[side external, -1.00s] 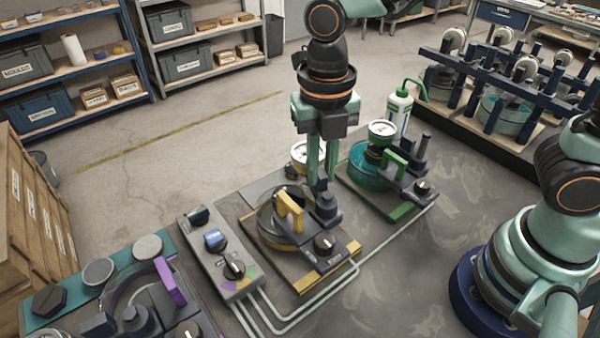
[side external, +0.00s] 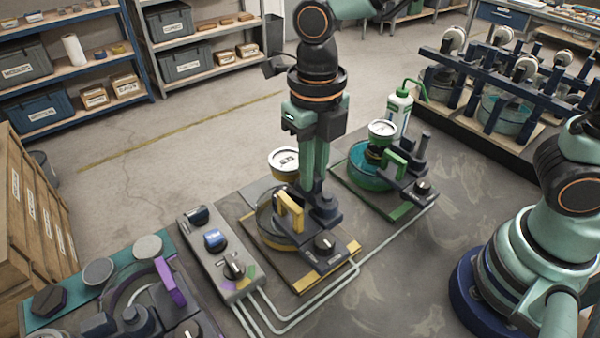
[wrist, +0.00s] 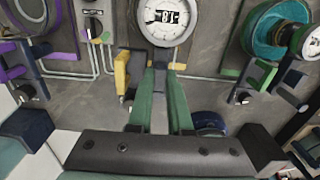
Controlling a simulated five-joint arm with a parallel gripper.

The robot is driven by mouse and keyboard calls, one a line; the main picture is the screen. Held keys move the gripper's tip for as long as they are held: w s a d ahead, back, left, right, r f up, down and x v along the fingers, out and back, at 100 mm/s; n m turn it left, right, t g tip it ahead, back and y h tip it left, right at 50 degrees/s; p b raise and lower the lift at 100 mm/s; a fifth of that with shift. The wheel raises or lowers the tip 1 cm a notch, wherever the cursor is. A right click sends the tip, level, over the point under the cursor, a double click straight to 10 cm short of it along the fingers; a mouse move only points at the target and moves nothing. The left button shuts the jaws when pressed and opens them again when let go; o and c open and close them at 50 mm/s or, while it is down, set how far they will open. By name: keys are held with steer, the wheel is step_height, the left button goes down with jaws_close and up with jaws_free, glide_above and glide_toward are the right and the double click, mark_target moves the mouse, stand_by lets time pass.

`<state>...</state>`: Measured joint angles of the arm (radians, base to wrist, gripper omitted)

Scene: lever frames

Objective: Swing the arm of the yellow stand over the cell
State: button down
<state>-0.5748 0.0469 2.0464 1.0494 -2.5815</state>
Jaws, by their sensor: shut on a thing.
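The yellow stand (side external: 348,252) is at the middle of the bench, with a yellow upright handle (side external: 290,208) and a dark knob. Its round glass cell (side external: 268,222) sits on the base, partly behind the handle. The stand's arm carries a white round gauge (side external: 284,160) with a yellow band below. The gauge also shows large at the top of the wrist view (wrist: 165,17), just beyond my fingertips. My gripper (side external: 314,188) points down at the stand, shut on the arm, which its fingers mostly hide.
The green stand (side external: 402,210) with its teal cell and gauge stands close at right. A control box (side external: 222,255) with knobs is at left, and a purple-handled stand (side external: 170,282) beyond it. Pale tubes run along the bench front. A green-capped bottle (side external: 399,108) stands behind.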

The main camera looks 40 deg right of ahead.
steer(key=shift+a, duration=0.1)
steer(key=c, duration=0.8)
jaws_free()
steer(key=shift+c, duration=0.2)
step_height(320, 180, up, 12)
steer(key=shift+r, duration=0.1)
